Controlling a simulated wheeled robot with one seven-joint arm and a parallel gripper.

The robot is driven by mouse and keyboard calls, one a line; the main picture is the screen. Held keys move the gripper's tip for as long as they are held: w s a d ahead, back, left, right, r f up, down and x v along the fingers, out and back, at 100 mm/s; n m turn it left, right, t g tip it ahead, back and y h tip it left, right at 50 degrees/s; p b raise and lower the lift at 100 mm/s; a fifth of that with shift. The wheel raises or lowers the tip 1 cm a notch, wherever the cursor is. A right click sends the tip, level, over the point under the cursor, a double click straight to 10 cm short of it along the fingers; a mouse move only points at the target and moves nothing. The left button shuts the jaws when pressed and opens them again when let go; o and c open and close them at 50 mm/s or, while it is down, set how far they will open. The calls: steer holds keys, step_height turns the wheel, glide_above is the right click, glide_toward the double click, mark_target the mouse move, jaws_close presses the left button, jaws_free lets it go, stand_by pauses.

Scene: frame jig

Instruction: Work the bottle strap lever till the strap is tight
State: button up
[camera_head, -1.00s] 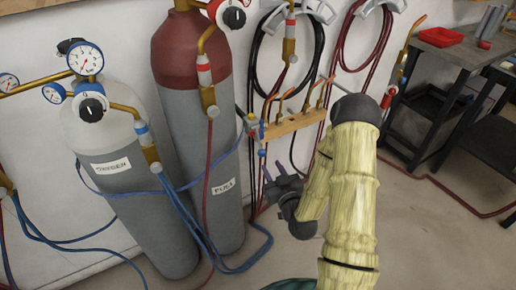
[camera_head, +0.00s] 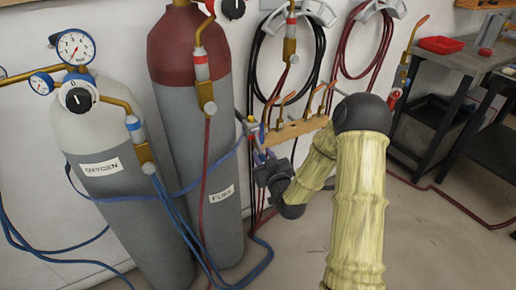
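A blue strap (camera_head: 222,163) runs around the grey oxygen bottle (camera_head: 130,215) and the fuel bottle (camera_head: 215,120), which has a dark red top. Its right end rises to a small grey fitting with blue and red parts (camera_head: 250,128) by the wall; I cannot tell for certain that this is the strap lever. My gripper (camera_head: 264,156) is just below this fitting, right of the fuel bottle, with its fingers pointing up. The fingers look apart with nothing seen between them. Whether they touch the fitting or strap is too small to tell.
A wooden torch rack (camera_head: 297,130) with brass torches is close above and right of my gripper. Black and red hoses (camera_head: 366,50) hang on the wall. Blue and red hoses trail on the floor. A dark bench (camera_head: 455,62) stands at the right.

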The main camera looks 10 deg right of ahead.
steer(key=w, duration=0.5)
steer(key=shift+a, duration=0.35)
jaws_close()
